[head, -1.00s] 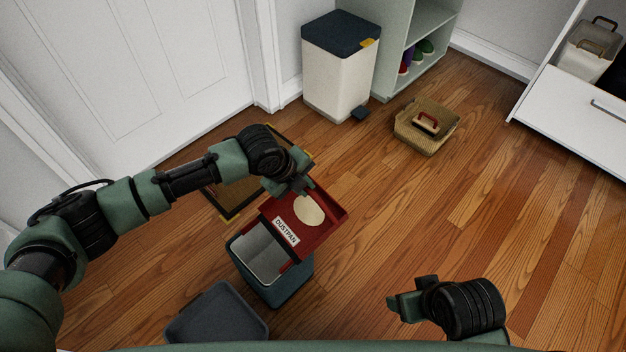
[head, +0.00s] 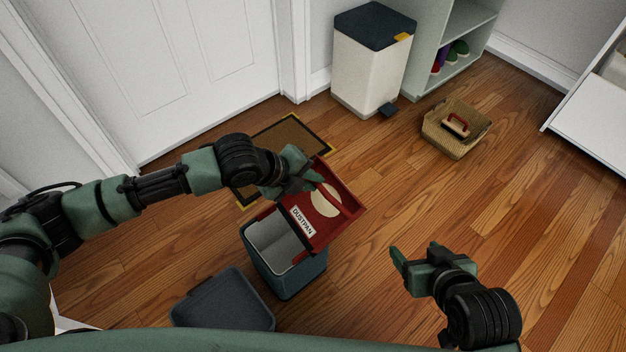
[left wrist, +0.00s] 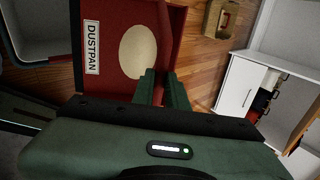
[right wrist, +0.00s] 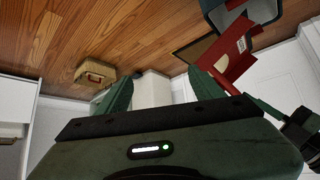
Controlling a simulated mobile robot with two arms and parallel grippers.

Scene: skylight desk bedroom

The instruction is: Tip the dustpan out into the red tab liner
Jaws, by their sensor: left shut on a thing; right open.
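The red dustpan (head: 341,226), with a white DUSTPAN label, is over the far right rim of an open teal bin (head: 297,278). A cream oval patch (head: 325,201) lies on the pan; I cannot tell its depth. My left gripper (head: 314,184) is shut on the dustpan's far left side; its fingers also show in the left wrist view (left wrist: 164,87). A pale grey liner (head: 272,240) shows inside the bin, partly hidden by the pan. My right gripper (head: 412,262) is open and empty above the floor, right of the bin.
A dark grey lid or tray (head: 225,300) lies left of the teal bin. A brown mat (head: 290,140) lies behind it by the door. A white pedal bin (head: 368,75) and a basket (head: 455,128) stand further back. The wood floor on the right is clear.

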